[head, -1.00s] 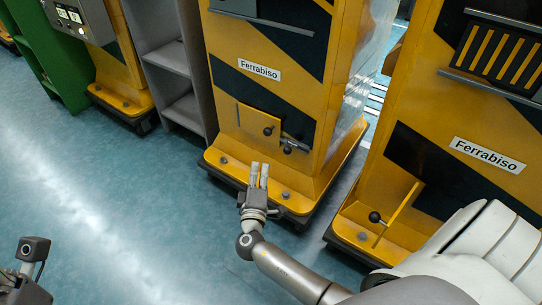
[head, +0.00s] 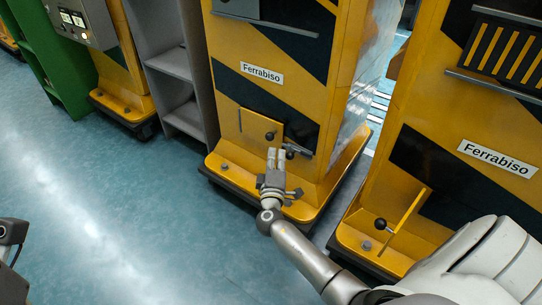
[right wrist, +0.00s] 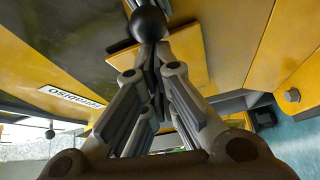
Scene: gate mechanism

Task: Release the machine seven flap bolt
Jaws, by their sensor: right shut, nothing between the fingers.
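The middle yellow machine (head: 338,85), labelled Ferrabiso, carries a small yellow flap (head: 252,122) low on its front, with a black flap knob (head: 270,136). A bolt with a black ball handle (head: 290,153) sits at the flap's lower right. No machine number is readable. My right gripper (head: 277,152) is in front of the flap's lower right, shut and empty, its fingertips beside the ball handle. In the right wrist view a black ball (right wrist: 148,22) sits just beyond the closed fingertips (right wrist: 155,60). Whether they touch is unclear.
A second Ferrabiso machine (head: 440,130) stands at the right, its flap (head: 408,212) swung out beside a black knob (head: 380,224). Grey shelves (head: 170,63) and a green cabinet (head: 50,60) stand at the left. The blue floor (head: 110,200) in front is clear.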

